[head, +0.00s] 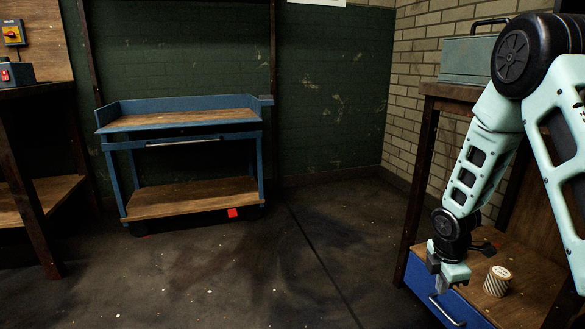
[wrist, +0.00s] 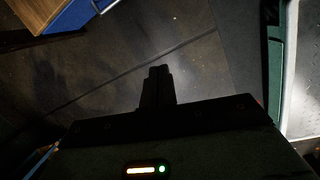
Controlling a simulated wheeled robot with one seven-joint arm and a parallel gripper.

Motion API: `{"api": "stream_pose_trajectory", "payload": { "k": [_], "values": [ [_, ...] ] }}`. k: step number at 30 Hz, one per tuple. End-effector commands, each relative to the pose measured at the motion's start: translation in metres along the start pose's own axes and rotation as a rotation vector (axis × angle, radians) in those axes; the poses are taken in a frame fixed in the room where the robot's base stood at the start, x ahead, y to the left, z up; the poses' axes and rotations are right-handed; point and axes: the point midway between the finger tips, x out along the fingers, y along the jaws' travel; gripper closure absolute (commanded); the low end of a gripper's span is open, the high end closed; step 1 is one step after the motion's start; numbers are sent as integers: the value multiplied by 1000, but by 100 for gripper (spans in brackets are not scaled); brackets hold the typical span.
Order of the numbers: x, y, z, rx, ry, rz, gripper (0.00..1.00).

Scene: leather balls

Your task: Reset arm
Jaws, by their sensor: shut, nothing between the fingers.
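My arm comes in from the right of the head view, pale green with black joints, bent with its lower part hanging down. My gripper (head: 440,284) points down at the lower right, in front of the low shelf of a wooden bench. In the wrist view my gripper (wrist: 158,72) shows as dark fingers held together over bare floor. It is shut and holds nothing.
A blue cart (head: 180,122) with wooden shelves stands by the green wall. The wooden bench (head: 418,160) at right carries a green toolbox (head: 466,58); a striped cup (head: 497,281) and a blue drawer (head: 455,309) are low beside my gripper. A dark table (head: 30,90) stands left. The middle floor is clear.

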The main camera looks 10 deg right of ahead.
Motion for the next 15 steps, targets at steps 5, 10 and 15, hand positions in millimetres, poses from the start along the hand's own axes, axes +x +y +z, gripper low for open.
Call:
{"api": "stream_pose_trajectory", "payload": {
  "k": [5,10,15],
  "values": [
    [-93,-15,-101,182,77,6,100],
    [-172,-67,-181,352,140,-35,100],
    [-235,-138,-232,494,169,-94,100]
  ]
}}
